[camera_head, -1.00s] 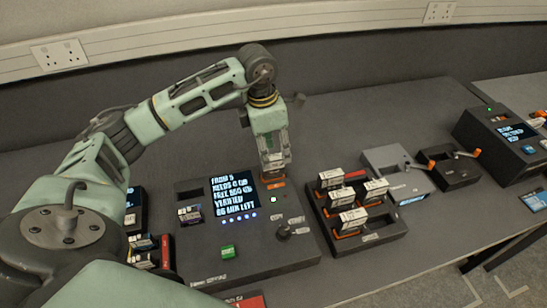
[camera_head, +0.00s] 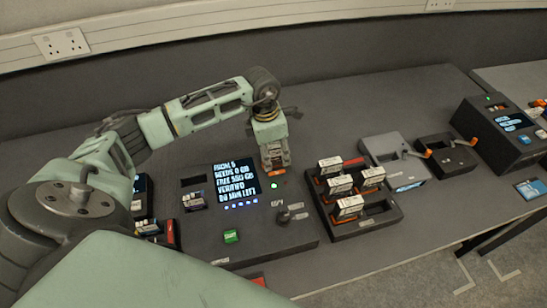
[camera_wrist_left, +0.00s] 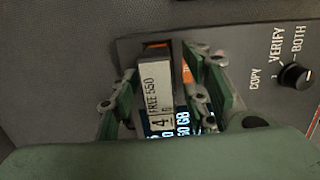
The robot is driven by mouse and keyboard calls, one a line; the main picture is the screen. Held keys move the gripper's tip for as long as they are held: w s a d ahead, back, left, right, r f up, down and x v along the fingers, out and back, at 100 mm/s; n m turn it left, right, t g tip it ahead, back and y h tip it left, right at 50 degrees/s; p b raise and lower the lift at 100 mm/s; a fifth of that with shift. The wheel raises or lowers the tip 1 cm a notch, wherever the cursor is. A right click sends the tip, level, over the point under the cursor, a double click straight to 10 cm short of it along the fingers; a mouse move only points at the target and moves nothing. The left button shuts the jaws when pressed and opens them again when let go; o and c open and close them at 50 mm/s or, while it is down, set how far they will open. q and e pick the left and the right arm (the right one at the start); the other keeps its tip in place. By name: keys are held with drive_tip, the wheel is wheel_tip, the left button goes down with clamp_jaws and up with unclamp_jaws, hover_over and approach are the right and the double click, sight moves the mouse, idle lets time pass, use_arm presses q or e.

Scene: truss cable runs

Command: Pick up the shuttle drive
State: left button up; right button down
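The drive in the console's right-hand slot, perhaps the shuttle drive, shows in the left wrist view as a pale label (camera_wrist_left: 155,92) reading "FREE 550" and "4". In the head view it is mostly hidden by my left gripper (camera_head: 275,163), which points down over that slot. In the wrist view the gripper's fingers (camera_wrist_left: 165,100) stand on either side of the drive, apart, with a gap showing on its right. The console (camera_head: 290,240) has a lit screen (camera_head: 235,185) with "VERIFIED" and "00 MIN LEFT". My right gripper is not in view.
A dark rack (camera_head: 385,222) with several labelled, orange-edged drives stands right of the console. Beyond it are a grey box (camera_head: 395,160) and a dark box (camera_head: 445,155) with orange-tipped levers. A green button (camera_head: 231,236) and a knob (camera_head: 283,215) rise from the console.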

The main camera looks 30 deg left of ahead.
use_arm(q)
clamp_jaws()
drive_tip(key=shift+w+r, duration=0.1)
drive_tip(key=shift+r, duration=0.05)
idle(0.4)
